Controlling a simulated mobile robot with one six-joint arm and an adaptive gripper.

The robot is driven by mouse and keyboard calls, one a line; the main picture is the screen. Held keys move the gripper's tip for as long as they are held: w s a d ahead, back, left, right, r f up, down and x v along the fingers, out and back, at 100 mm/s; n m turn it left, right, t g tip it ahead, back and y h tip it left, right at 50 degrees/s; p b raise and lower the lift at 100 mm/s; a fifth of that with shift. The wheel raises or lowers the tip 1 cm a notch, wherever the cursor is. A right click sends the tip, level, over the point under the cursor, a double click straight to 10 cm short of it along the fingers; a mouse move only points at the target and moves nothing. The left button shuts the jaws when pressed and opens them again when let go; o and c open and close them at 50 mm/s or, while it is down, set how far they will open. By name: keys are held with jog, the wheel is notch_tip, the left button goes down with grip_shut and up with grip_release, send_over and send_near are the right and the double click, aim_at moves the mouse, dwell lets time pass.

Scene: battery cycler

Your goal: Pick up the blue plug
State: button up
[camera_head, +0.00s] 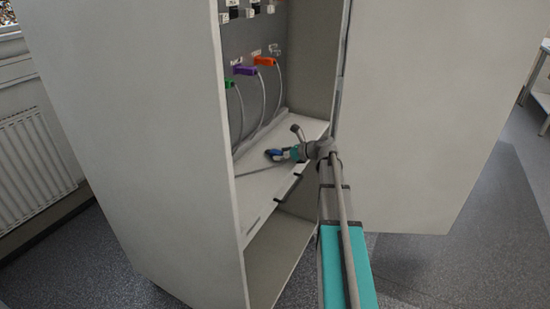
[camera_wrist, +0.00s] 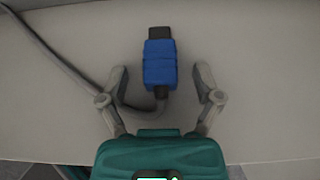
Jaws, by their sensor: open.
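The blue plug (camera_wrist: 160,64) lies on the light shelf (camera_wrist: 262,110) inside the cabinet, its dark tip pointing away from my gripper. A grey cable leaves its near end, curves and runs off to the upper left in the wrist view. My gripper (camera_wrist: 160,76) is open, with one finger on each side of the plug's near half and a visible gap on both sides. In the head view the plug (camera_head: 273,153) shows at the end of my gripper (camera_head: 279,155), partly hidden by it.
The cabinet's back panel (camera_head: 251,35) holds green, purple (camera_head: 244,70) and orange (camera_head: 265,61) plugs with cables hanging down to the shelf. The cabinet's side wall (camera_head: 140,120) is left of my arm, and its open door (camera_head: 430,110) is to the right.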

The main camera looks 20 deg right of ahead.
jog(key=shift+w+a+f, duration=0.15)
jog(key=shift+w+a, duration=0.1)
jog(key=shift+w, duration=0.05)
dwell(0.4)
grip_shut()
dwell(0.4)
notch_tip(320, 180, up, 3)
jog(key=p, duration=0.2)
jog(key=shift+f+p, duration=0.15)
jog(key=shift+p, duration=0.2)
jog(key=s+d+r+p, duration=0.2)
jog(key=s+r+p, duration=0.8)
jog(key=s, duration=0.4)
jog(key=shift+r, duration=0.15)
